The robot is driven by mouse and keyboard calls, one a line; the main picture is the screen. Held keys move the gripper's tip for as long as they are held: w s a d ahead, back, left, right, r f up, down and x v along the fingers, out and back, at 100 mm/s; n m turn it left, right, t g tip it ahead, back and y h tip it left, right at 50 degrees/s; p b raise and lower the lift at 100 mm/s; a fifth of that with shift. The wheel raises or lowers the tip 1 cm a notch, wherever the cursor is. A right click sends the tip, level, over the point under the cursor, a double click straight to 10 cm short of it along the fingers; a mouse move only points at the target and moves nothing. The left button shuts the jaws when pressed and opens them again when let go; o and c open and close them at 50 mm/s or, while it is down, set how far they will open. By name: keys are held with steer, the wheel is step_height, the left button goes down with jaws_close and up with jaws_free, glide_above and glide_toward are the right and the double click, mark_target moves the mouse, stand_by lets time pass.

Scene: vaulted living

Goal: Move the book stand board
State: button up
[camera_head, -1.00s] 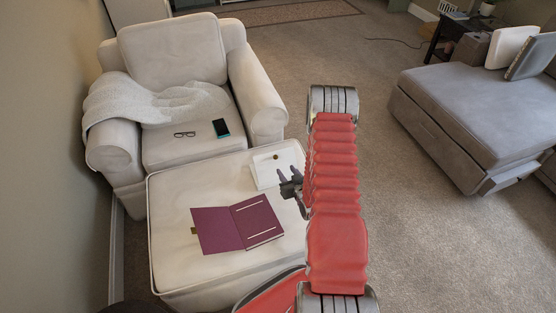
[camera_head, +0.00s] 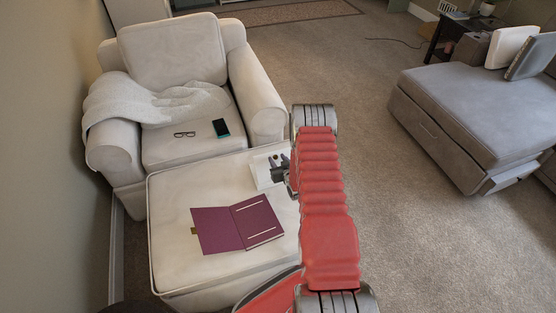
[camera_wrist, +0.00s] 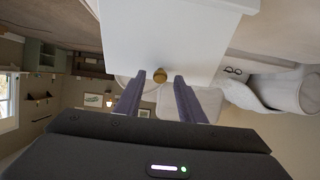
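The book stand board, a white panel (camera_head: 260,172) with a small brass knob, is on the far right part of the cream ottoman (camera_head: 175,190). In the wrist view the white board (camera_wrist: 170,30) fills the top middle, and its brass knob (camera_wrist: 160,75) shows at its edge. My gripper (camera_head: 279,163) is at the board and covers part of it in the head view. In the wrist view its two dark fingers (camera_wrist: 157,83) are spread apart, with the knob between their tips in the picture. Whether they touch it I cannot tell.
An open purple book (camera_head: 235,222) lies on the ottoman, in front of the board. The cream armchair (camera_head: 172,55) behind holds glasses (camera_head: 185,134), a dark phone (camera_head: 221,128) and a throw (camera_head: 150,98). A grey sofa (camera_head: 465,110) stands right, with open carpet between.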

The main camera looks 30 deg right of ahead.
steer(key=shift+w+d+f, duration=0.1)
steer(key=shift+w+f, duration=0.1)
steer(key=shift+w, duration=0.1)
jaws_close()
stand_by(0.4)
